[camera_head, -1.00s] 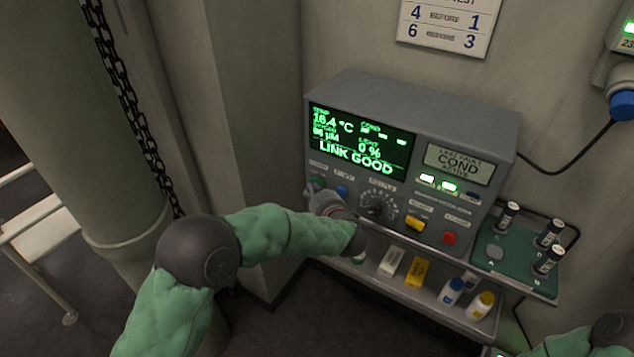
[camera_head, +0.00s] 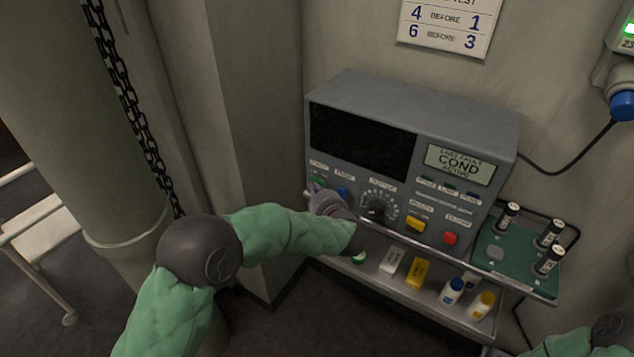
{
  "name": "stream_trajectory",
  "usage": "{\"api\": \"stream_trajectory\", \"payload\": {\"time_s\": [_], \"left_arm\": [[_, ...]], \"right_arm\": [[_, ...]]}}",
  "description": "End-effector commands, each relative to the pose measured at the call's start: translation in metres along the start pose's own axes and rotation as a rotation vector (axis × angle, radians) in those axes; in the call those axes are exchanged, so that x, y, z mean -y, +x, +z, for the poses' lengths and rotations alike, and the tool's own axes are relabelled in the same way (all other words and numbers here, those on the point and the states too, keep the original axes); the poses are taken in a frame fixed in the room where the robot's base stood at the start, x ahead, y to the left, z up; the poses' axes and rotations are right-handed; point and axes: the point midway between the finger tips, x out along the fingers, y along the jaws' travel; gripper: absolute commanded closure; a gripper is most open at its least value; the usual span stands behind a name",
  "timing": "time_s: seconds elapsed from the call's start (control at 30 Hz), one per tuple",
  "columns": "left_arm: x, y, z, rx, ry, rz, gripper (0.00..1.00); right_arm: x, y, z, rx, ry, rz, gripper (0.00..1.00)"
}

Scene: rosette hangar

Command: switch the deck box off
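The deck box (camera_head: 455,112) is a grey console on a wall shelf. Its main screen (camera_head: 362,142) is black, and the small lamps at its right are dark. A pale label screen (camera_head: 459,164) still reads "LAST FAULT COND ACTIVE". My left gripper (camera_head: 316,190) is at the left end of the front panel, by a green button (camera_head: 318,181) that it partly hides. Its fingers are too small and covered to tell whether they are open or shut. My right arm shows only at the lower right corner; its gripper is out of view.
The panel also has a blue button (camera_head: 343,191), a dial (camera_head: 376,207), a yellow button (camera_head: 415,223) and a red button (camera_head: 450,238). Small bottles and boxes stand on the lower shelf (camera_head: 385,283). A green board (camera_head: 513,272) with black-capped vials is at right.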

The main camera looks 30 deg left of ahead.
Motion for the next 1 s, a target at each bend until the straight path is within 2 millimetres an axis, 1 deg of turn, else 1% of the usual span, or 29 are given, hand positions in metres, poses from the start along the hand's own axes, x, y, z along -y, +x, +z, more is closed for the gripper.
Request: {"api": "stream_trajectory", "payload": {"time_s": [0.17,0.53,1.0], "left_arm": [[0.000,-0.006,-0.002,0.004,0.000,0.003,1.00],[0.002,-0.008,-0.005,0.001,0.000,0.001,1.00],[0.012,-0.035,-0.031,0.001,0.001,0.001,1.00]], "right_arm": [[0.001,-0.002,0.000,0.000,0.000,0.000,0.60],[0.001,-0.002,0.000,0.000,0.000,0.000,0.60],[0.003,-0.009,0.000,0.000,0.000,0.000,0.60]]}}
